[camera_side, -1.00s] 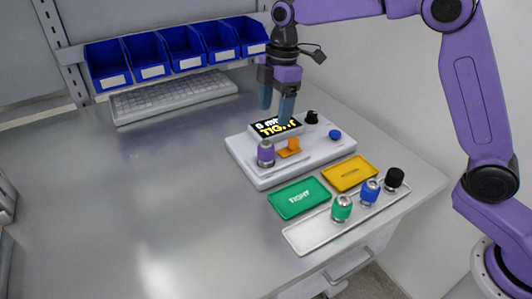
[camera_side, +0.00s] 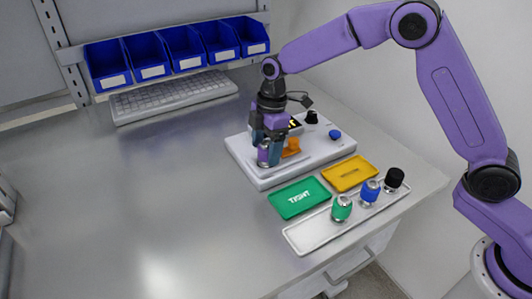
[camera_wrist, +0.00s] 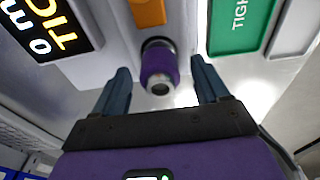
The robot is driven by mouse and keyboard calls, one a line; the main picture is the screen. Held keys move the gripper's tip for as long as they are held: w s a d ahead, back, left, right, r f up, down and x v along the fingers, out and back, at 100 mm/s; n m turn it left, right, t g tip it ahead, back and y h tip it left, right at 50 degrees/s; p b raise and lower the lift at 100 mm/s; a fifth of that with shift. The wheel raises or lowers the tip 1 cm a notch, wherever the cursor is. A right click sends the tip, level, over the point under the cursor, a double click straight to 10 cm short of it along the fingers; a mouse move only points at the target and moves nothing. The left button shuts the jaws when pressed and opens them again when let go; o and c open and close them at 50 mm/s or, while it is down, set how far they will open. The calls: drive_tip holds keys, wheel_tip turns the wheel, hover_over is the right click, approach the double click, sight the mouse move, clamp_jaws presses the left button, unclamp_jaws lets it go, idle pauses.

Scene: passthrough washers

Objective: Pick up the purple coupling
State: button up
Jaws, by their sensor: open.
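The purple coupling (camera_side: 263,156) stands upright on the left end of the white test device (camera_side: 259,180). My gripper (camera_side: 268,160) is lowered over it, fingers pointing down, and partly hides it in the side view. In the wrist view the coupling (camera_wrist: 158,66) shows its purple body and metal end, between and just beyond the open fingertips of my gripper (camera_wrist: 160,75). There is a gap on both sides of it in that view, so the fingers look apart from it.
In front are a green tray (camera_side: 299,207), a yellow tray (camera_side: 349,173) and a white tray (camera_side: 307,238) with green, blue and black couplings.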

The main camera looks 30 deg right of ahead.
drive_tip(key=c, duration=1.2)
drive_tip(key=shift+r, duration=0.1)
drive_tip(key=shift+c, duration=0.2)
